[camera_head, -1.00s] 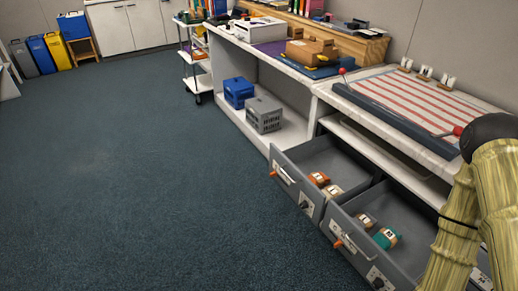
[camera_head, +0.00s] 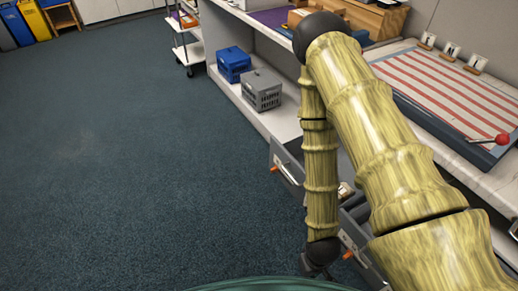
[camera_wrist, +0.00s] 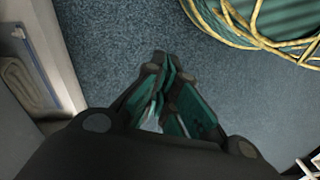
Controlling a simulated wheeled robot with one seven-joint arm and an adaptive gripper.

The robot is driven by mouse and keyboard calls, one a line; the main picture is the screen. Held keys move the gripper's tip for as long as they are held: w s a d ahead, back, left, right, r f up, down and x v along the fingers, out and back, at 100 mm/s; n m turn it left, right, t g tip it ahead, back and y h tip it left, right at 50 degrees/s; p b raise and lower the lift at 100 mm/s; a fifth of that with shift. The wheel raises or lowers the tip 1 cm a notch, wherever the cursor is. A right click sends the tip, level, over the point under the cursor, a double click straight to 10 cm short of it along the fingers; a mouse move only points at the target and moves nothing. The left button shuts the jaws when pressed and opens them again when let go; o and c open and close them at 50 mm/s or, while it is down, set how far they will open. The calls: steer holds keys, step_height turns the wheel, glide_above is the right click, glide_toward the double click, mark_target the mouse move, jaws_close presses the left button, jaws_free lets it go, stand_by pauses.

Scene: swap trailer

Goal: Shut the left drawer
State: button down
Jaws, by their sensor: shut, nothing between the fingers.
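The left drawer (camera_head: 283,157) is grey and stands pulled out below the counter, with a pale handle and an orange tab on its front. My arm hides most of its inside. The right drawer (camera_head: 352,240) is nearer and also pulled out, largely hidden behind my arm. My gripper (camera_head: 318,272) hangs low in front of the right drawer, over the carpet side, apart from the left drawer's front. In the wrist view my gripper (camera_wrist: 165,75) has its dark and teal fingers closed together with nothing between them, above the blue carpet.
Blue crate (camera_head: 234,64) and grey crate (camera_head: 262,90) sit on the low shelf beyond the drawers. A striped board (camera_head: 450,90) with a red knob lies on the counter. A white trolley (camera_head: 187,40) stands farther back. The carpet (camera_head: 130,170) at left is clear.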

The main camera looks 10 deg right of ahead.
steer(key=w+a+r+n, duration=0.3)
steer(key=w+r+n, duration=0.2)
steer(key=w, duration=0.4)
steer(key=w+a+r+n, duration=0.4)
steer(key=w+r+n, duration=0.15)
steer(key=w, duration=0.45)
steer(key=w+a+r+n+t+h, duration=0.1)
steer(key=w+r+n+h, duration=0.1)
steer(key=w+r+n, duration=0.55)
steer(key=w+a+r+n+h, duration=0.1)
steer(key=w+r+n, duration=0.3)
steer(key=r, duration=0.7)
steer(key=w+d+f+b, duration=0.1)
steer(key=w+d+f, duration=0.1)
steer(key=d+f, duration=0.1)
steer(key=w+d+f+m+b, duration=0.1)
steer(key=d+f, duration=0.2)
steer(key=f, duration=0.3)
steer(key=shift+w, duration=0.35)
steer(key=shift+d, duration=0.1)
